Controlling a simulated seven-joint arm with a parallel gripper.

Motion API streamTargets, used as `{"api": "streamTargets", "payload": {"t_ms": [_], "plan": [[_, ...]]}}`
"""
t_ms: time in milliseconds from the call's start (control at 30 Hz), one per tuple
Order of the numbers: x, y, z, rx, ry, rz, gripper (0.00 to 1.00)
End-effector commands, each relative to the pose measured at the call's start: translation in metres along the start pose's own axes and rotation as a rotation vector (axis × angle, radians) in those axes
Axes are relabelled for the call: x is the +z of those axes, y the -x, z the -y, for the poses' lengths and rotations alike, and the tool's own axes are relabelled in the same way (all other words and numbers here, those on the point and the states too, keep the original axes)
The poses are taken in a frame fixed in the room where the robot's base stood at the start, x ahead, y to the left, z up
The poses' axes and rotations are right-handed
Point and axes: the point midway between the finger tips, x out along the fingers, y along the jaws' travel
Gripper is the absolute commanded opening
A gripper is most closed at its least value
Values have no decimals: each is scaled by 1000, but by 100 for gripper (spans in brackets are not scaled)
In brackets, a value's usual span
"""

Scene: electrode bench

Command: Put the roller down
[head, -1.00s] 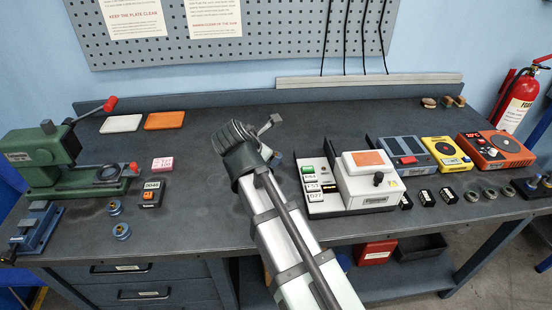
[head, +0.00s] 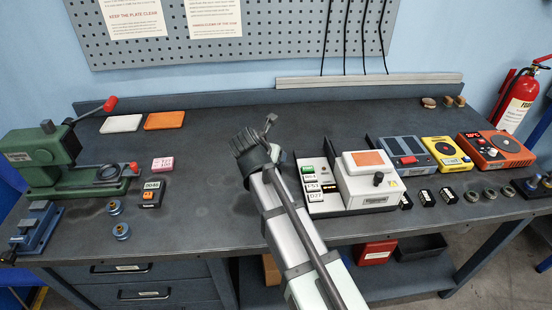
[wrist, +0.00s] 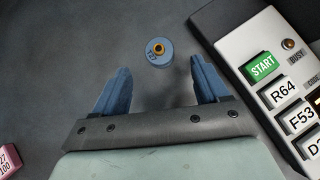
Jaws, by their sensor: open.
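A small blue roller (wrist: 159,52) with a brass centre and a dark printed label shows in the wrist view, apparently end-up on the dark bench top. My gripper (wrist: 160,65) is open, with one blue finger on each side, and the roller lies between and slightly beyond the fingertips. I see a gap between the roller and both fingers. In the head view my gripper (head: 262,150) is over the middle of the bench, left of the white machine, and its fingers and the roller are hidden by my arm.
The white machine (head: 365,180) with its START panel (wrist: 262,66) stands close on the right. Two blue spools (head: 115,207) (head: 121,231), a black-and-orange block (head: 151,194) and a pink block (head: 163,164) lie to the left. The bench behind my gripper is clear.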

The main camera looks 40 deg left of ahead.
Motion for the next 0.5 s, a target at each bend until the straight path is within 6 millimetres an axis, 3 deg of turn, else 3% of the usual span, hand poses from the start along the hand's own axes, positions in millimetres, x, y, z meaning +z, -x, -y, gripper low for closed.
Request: {"api": "streamTargets", "payload": {"t_ms": [267,500], "plan": [[0,-12,0,-1,-1,-1,74],[2,-41,-1,-2,-1,-2,74]]}}
